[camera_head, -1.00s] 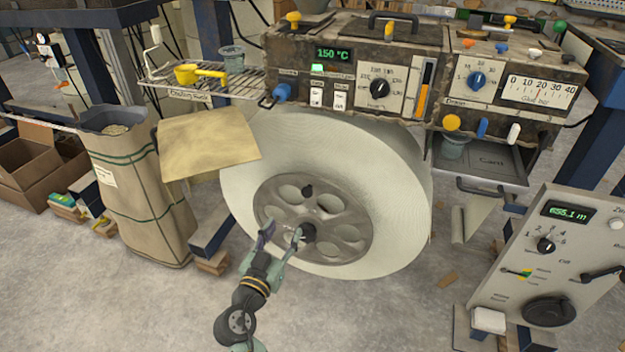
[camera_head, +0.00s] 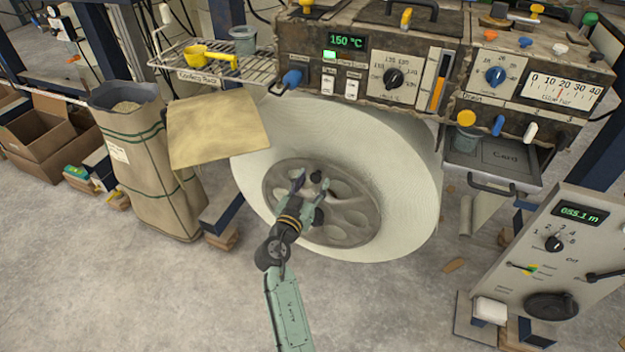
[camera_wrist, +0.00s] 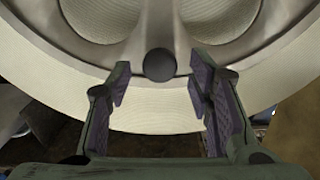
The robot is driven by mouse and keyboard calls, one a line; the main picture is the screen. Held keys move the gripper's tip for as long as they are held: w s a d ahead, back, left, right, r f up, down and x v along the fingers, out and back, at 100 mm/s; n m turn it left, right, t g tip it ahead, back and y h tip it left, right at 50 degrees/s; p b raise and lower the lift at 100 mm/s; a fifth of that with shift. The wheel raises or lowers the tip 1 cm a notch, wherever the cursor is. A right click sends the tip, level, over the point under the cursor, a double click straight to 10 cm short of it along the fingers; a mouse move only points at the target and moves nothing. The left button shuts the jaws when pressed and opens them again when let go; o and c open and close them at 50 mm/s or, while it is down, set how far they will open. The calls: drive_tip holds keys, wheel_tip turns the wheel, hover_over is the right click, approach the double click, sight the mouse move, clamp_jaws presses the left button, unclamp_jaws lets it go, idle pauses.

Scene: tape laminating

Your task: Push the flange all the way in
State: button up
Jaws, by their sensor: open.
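The flange (camera_head: 355,222) is a grey metal disc with several round holes, set in the face of a large white roll (camera_head: 405,150). A dark hub (camera_head: 318,215) sits at its middle, and a small dark knob (camera_head: 316,177) stands near its upper edge. My gripper (camera_head: 311,184) is open in front of the flange, its fingertips near the upper knob. In the wrist view, the flange (camera_wrist: 160,25) fills the top, and a dark round knob (camera_wrist: 159,65) shows between the open, empty fingers (camera_wrist: 160,82). Contact and the flange's depth in the roll cannot be told.
A machine panel (camera_head: 400,70) reading 150 °C stands above the roll. A brown sheet (camera_head: 218,132) hangs at its upper left beside a tall paper sack (camera_head: 140,160). A control box (camera_head: 560,265) stands at right. Floor (camera_head: 400,305) in front is clear.

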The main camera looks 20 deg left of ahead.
drive_tip(key=shift+w, duration=0.2)
clamp_jaws()
idle(0.6)
